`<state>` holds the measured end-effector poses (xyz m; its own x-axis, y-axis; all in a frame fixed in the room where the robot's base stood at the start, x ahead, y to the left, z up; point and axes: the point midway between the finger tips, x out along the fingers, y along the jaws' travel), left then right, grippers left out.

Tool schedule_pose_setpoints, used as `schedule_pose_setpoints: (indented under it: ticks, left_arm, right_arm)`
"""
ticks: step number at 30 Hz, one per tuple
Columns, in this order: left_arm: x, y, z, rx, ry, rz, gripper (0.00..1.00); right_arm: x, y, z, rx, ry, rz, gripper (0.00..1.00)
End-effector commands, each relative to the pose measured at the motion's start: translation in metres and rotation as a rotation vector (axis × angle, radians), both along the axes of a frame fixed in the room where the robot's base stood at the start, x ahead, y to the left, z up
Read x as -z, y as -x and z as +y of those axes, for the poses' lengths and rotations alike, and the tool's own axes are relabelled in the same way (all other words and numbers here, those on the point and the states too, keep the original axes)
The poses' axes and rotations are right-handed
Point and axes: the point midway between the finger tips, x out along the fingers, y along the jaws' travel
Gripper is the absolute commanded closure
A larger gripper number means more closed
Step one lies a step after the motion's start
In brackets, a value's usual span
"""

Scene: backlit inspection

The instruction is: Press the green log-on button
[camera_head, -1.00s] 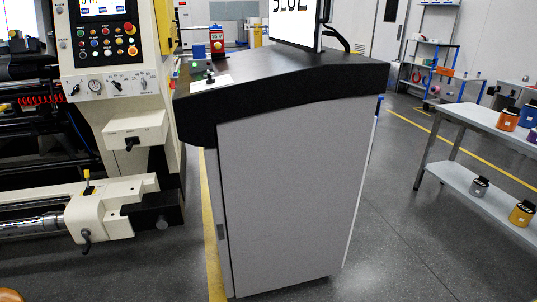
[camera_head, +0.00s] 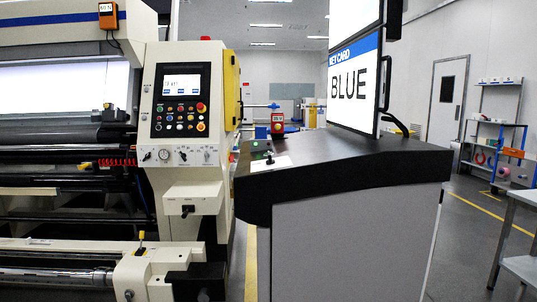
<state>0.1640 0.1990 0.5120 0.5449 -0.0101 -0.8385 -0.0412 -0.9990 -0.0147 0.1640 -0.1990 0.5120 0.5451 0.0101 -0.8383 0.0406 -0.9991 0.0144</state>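The machine's control panel (camera_head: 180,98), left of the console, also carries several coloured buttons, too small to read. Neither of my grippers is in view.
A monitor (camera_head: 354,88) reading BLUE stands on the console. A red box (camera_head: 277,122) shows behind the console's left end. The cream machine (camera_head: 194,170) stands close on the left. Open floor and a grey table (camera_head: 522,196) lie to the right.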

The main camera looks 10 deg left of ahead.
Motion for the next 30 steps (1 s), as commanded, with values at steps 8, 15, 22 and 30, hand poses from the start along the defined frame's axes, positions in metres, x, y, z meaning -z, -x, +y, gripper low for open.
schedule_pose_setpoints:
  ticks: [8,15,22,30]
  left_arm:
    - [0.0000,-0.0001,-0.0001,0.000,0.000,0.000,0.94]
    - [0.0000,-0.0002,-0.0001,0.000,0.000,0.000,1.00]
    - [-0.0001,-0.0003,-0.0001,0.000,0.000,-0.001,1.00]
    - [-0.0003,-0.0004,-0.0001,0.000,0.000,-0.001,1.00]
  right_arm:
    - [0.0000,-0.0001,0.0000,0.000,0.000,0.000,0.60]
    - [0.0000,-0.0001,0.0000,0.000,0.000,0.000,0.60]
    - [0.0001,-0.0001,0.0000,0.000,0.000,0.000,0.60]
    - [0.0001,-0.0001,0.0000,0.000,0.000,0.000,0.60]
